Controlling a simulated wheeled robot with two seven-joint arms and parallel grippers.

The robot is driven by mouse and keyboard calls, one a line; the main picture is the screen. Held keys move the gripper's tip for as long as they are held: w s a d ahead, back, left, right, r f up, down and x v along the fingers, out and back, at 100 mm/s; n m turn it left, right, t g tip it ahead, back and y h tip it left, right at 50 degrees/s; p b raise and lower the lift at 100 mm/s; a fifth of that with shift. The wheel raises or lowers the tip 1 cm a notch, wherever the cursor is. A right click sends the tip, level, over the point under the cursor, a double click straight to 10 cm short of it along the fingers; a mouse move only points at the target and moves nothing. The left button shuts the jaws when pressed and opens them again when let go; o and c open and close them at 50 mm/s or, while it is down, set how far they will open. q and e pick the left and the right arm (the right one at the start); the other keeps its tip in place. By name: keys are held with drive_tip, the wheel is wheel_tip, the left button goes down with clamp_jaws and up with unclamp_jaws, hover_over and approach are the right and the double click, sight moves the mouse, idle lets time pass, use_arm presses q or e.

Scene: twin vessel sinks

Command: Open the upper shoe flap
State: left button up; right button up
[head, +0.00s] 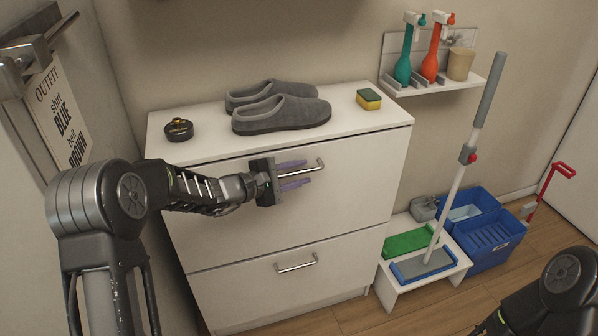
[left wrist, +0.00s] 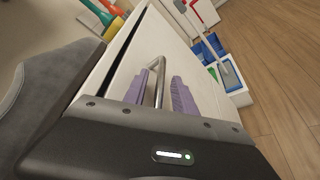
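The white shoe cabinet has an upper flap (head: 350,190) with a metal bar handle (head: 318,167). The flap looks shut or nearly shut in the head view. A dark gap shows along its top edge in the left wrist view. My left gripper (head: 294,176) is at this handle, its purple fingers apart, one above and one below the bar. In the left wrist view the handle (left wrist: 159,68) stands between the open fingers, with space visible on the right finger's side. Contact cannot be told. My right arm shows at bottom right; its gripper is out of view.
Grey shoes (head: 282,113), a small dark round tin (head: 179,130) and a sponge (head: 369,99) lie on the cabinet top. A lower flap (head: 325,275) is shut below. A mop (head: 462,170), a white stool and blue bins (head: 492,240) stand at the right.

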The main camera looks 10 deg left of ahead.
use_arm(q)
clamp_jaws()
idle(0.3)
idle(1.2)
